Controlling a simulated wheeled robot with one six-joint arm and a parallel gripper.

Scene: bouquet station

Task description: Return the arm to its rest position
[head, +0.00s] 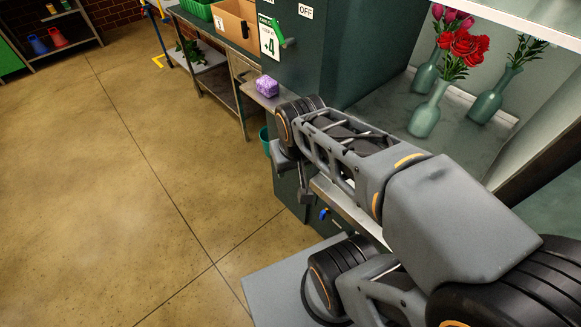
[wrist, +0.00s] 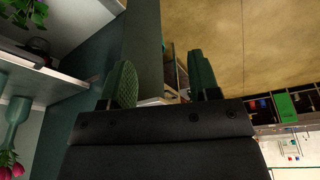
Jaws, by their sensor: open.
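My arm reaches from the lower right of the head view across its middle, its far joint beside the green cabinet (head: 345,45). My gripper (wrist: 162,84) shows in the wrist view with its two dark green fingers well apart. No object is between them. The fingers point past a dark green panel edge, with the floor (wrist: 205,35) beyond to the right. In the head view I cannot make out the fingertips.
Vases with red (head: 426,112) and pink flowers stand in the niche at the right. A purple block (head: 267,86) sits on a ledge left of my arm. A cardboard box (head: 235,22) stands on the bench behind. The concrete floor (head: 130,190) at the left is clear.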

